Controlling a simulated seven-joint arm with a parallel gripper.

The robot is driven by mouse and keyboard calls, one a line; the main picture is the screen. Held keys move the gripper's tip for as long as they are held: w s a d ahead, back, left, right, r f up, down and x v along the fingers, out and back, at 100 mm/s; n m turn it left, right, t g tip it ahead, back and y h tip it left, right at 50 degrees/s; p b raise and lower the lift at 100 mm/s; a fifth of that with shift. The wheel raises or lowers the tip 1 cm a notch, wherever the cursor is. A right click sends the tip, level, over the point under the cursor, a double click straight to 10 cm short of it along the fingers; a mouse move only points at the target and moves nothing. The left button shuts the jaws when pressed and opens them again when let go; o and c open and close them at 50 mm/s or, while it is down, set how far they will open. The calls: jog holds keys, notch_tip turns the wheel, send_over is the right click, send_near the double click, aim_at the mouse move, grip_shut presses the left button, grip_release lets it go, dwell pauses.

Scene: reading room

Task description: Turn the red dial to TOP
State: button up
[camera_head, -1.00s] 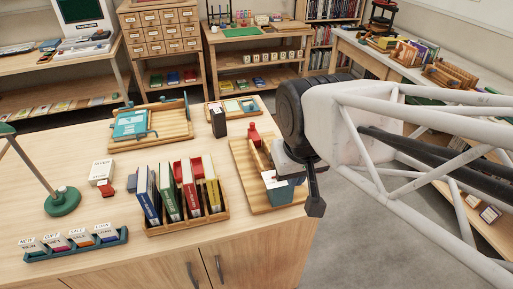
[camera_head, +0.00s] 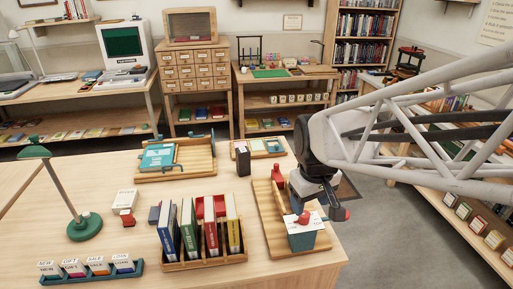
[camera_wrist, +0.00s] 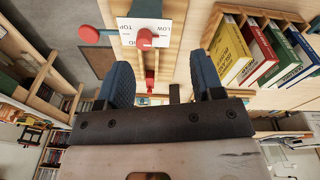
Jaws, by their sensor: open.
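The red dial (camera_head: 304,217) sits on the white sloped top of a teal box (camera_head: 303,241) at the front right of the table. In the wrist view the red dial (camera_wrist: 145,39) is seen beside printed words, of which LOW and TOP can be read. Its exact setting is too small to tell. A second red knob (camera_head: 340,215) sticks out at the box's right side. My gripper (camera_wrist: 160,65) is open and empty, its blue fingers apart. In the head view it hangs just behind and above the box, not visibly touching the dial.
The box stands on a wooden tray (camera_head: 265,209) with a red handled piece (camera_head: 277,176) at its back. A wooden rack of books (camera_head: 190,262) stands close on the left. A black block (camera_head: 243,161) stands behind. The table's right edge is near.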

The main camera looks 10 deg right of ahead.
aim_at(305, 213)
jog(key=w+d+f+n, duration=0.1)
jog(key=w+f, duration=0.1)
jog(key=w+d+f+n+g, duration=0.1)
jog(key=w+f, duration=0.1)
jog(key=w, duration=0.1)
jog(key=w+d+f, duration=0.1)
jog(key=w+f, duration=0.2)
jog(key=shift+w+n, duration=0.2)
jog(key=shift+n, duration=0.2)
jog(key=shift+f, duration=0.1)
jog(key=shift+d+f, duration=0.15)
jog(key=shift+f, duration=3.6)
jog(key=c, duration=0.9)
